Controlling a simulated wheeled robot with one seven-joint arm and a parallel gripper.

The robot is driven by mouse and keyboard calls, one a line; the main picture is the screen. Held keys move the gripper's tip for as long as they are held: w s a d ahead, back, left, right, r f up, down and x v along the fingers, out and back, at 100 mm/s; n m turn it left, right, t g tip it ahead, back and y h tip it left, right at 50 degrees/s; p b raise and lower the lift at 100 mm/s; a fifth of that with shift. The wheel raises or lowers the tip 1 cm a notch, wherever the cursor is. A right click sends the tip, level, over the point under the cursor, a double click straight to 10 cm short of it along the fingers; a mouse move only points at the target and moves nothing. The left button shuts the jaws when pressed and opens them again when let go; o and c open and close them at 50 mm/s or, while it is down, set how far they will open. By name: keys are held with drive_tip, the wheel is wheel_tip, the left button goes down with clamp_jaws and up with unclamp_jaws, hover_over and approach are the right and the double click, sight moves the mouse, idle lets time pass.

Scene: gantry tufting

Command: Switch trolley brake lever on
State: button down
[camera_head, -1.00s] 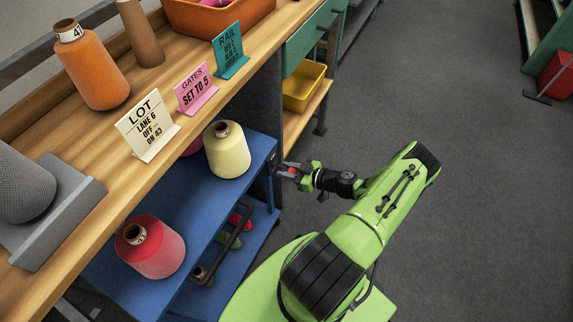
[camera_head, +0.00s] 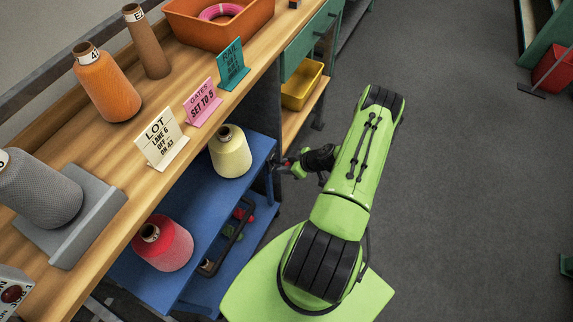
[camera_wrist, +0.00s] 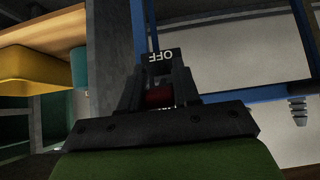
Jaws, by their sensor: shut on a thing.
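The blue trolley (camera_head: 196,232) stands under the wooden bench, with yarn cones on its top shelf. My gripper (camera_head: 281,164) is at the trolley's far right corner. In the wrist view my gripper (camera_wrist: 160,92) has its two dark fingers shut on a small red part, the brake lever (camera_wrist: 158,97). A dark plate reading OFF, upside down in that view, shows just beyond the fingertips (camera_wrist: 160,57). The lever's lower part is hidden by the gripper. In the head view the lever is hard to make out.
A pale yellow cone (camera_head: 230,152) and a red cone (camera_head: 163,243) stand on the trolley. A yellow bin (camera_head: 301,86) sits on a low shelf beyond it. The bench (camera_head: 135,215) overhangs the trolley. Grey floor (camera_head: 450,200) to the right is clear.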

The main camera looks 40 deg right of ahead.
drive_tip(key=c, duration=0.9)
unclamp_jaws()
drive_tip(key=p+v, duration=0.2)
drive_tip(key=v, duration=1.3)
drive_tip(key=shift+s+r, duration=0.2)
drive_tip(key=shift+s, duration=0.05)
